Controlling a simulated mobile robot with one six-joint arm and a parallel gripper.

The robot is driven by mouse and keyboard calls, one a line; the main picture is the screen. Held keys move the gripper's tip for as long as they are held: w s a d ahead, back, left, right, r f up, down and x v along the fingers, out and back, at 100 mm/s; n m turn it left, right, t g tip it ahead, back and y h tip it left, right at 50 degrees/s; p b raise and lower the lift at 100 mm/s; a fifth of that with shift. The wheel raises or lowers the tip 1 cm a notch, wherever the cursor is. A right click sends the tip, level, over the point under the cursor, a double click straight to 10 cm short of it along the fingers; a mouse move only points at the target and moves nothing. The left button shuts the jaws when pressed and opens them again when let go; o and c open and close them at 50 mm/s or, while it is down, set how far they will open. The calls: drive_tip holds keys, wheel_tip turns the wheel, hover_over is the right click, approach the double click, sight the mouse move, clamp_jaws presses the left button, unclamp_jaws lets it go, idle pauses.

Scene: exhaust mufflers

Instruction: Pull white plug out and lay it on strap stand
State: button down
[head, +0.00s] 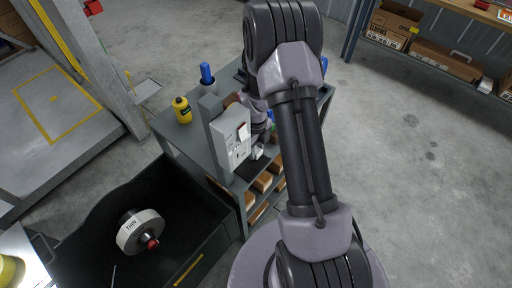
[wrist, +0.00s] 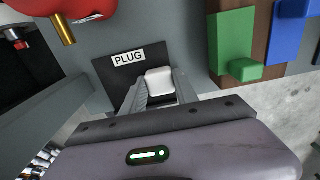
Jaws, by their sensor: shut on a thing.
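The white plug (wrist: 160,82) is a small rounded white block between the two fingers of my gripper (wrist: 161,92), which is shut on it. It lies against a dark plate beside a white label (wrist: 128,57) reading PLUG. I cannot tell whether it is still seated in a socket, as the fingers hide its lower part. In the head view my gripper (head: 258,152) is low in front of the grey cabinet on the workbench, partly hidden by my arm. I cannot identify the strap stand for certain in either view.
The workbench (head: 178,138) carries a yellow bottle (head: 181,110) and a blue-topped item (head: 207,74). In the wrist view, a red part (wrist: 60,8) with a brass tip is at upper left, and green (wrist: 234,40) and blue (wrist: 288,28) blocks are at right. A dark bin holds a white-banded roll (head: 140,232).

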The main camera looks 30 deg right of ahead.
drive_tip(key=c, duration=0.9)
unclamp_jaws()
drive_tip(key=shift+o, duration=0.2)
wheel_tip(320, 180, up, 18)
drive_tip(key=p, duration=0.6)
drive_tip(key=shift+f, duration=0.25)
